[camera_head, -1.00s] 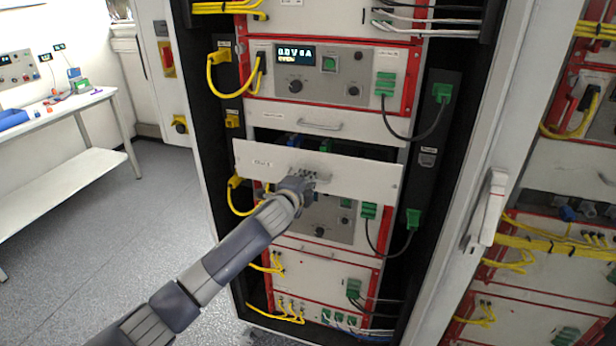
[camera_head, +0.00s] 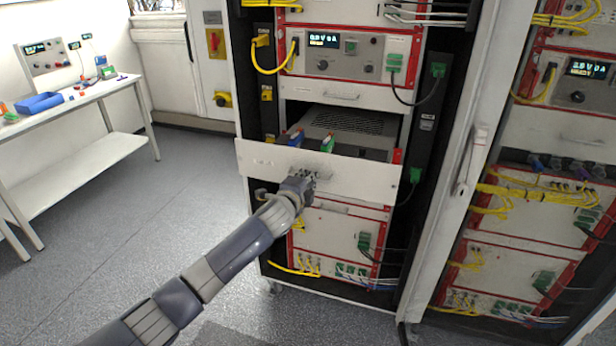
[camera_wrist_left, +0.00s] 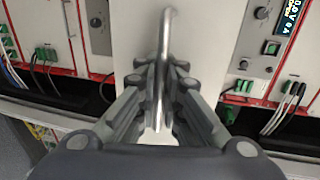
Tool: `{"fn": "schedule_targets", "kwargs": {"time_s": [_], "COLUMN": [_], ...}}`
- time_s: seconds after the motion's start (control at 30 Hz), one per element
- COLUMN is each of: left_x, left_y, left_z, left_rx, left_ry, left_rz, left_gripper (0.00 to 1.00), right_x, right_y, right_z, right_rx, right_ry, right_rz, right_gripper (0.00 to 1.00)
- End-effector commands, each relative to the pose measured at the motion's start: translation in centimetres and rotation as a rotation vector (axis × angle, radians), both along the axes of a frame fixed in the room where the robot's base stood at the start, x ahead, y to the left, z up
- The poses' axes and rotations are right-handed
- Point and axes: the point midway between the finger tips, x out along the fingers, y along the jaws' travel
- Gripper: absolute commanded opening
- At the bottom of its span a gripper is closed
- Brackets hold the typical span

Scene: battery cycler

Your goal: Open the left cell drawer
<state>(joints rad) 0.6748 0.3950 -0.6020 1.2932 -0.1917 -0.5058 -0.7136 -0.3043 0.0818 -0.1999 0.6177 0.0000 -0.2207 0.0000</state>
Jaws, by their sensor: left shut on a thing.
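The left cell drawer (camera_head: 255,160) is pulled out of the rack. Its white front panel stands forward of the frame, and blue and green connectors and a vented grey unit (camera_head: 350,125) show behind it. My left gripper (camera_head: 298,185) is at the middle of the panel. In the left wrist view, the left gripper (camera_wrist_left: 163,90) is shut on the drawer's metal handle (camera_wrist_left: 167,40), which lies between its fingers. In the head view the gripper hides most of that handle. My right gripper is not in view.
A closed drawer (camera_head: 340,96) with a handle sits above the open one. Yellow cables (camera_head: 270,65) hang at the rack's left side. A white rack door (camera_head: 465,150) stands to the right. A white table (camera_head: 90,100) is at the far left, with open floor between.

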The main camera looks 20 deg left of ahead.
Motion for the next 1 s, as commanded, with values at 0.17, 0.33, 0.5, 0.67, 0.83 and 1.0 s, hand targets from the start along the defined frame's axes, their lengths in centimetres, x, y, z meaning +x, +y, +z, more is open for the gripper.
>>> {"fn": "schedule_targets", "kwargs": {"time_s": [0.17, 0.33, 0.5, 0.67, 0.83, 1.0], "left_x": [0.1, 0.1, 0.1, 0.1, 0.1, -0.3], "left_y": [0.1, 0.1, 0.1, 0.1, 0.1, 0.1], "left_z": [0.5, 0.6, 0.6, 0.5, 0.4, 0.5], "left_rx": [0.000, 0.000, 0.000, 0.000, 0.000, 0.000], "left_ry": [-0.008, -0.009, -0.009, -0.008, -0.007, -0.008], "left_rz": [0.001, 0.001, 0.001, 0.001, 0.000, 0.000], "left_gripper": [0.00, 0.00, 0.12, 0.27, 0.27, 0.27], "right_x": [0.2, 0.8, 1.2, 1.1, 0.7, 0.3], "right_y": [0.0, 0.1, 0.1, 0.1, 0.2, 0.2], "right_z": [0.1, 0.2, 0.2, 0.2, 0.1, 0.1], "right_rx": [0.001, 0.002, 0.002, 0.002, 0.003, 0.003], "right_ry": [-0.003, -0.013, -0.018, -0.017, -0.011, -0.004], "right_rz": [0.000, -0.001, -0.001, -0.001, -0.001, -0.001], "right_gripper": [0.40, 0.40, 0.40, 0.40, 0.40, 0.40]}}
